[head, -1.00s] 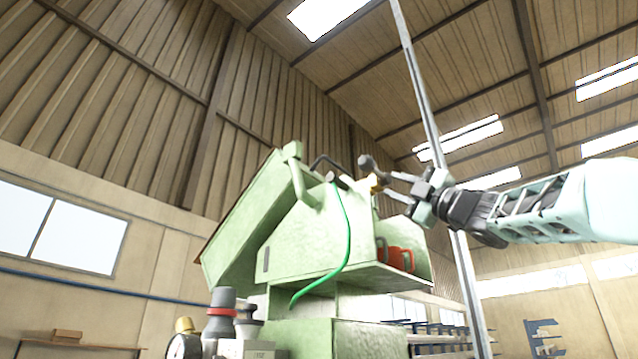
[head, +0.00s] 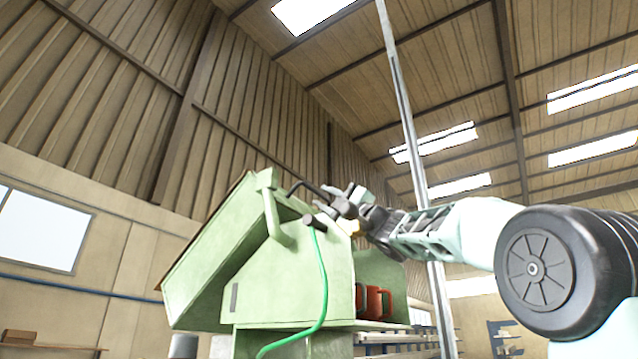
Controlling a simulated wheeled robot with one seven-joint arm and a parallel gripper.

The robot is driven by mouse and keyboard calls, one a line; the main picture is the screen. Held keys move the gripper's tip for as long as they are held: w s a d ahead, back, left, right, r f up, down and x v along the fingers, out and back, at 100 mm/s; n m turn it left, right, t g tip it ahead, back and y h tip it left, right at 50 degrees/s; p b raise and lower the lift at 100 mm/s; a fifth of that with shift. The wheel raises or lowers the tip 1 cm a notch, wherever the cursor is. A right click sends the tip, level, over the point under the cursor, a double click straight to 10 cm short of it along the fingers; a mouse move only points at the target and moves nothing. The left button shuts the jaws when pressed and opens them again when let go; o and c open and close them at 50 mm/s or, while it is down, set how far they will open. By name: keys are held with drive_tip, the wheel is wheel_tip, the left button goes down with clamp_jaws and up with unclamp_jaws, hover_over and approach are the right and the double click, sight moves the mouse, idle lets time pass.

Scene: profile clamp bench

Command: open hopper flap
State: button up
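The green hopper (head: 300,275) stands in the middle of the head view, with a large slanted green panel (head: 210,262) on its left side. I cannot tell for sure which panel is the flap. A black bent handle (head: 300,186) sticks up at the hopper's top. My gripper (head: 330,198) reaches in from the right, at the right end of this handle and just above a dark grey knob (head: 315,221). Its fingers overlap the handle in view. I cannot tell whether they touch it or how far they are open.
A green hose (head: 322,290) hangs from near the knob down the hopper's front. Red parts (head: 378,301) sit in an open bay at the hopper's right. A tall metal post (head: 405,110) rises behind my arm. Shelving (head: 385,342) stands behind at the lower right.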

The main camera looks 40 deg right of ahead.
sight(321, 195)
drive_tip(key=shift+p+x, duration=0.7)
drive_tip(key=shift+x, duration=0.85)
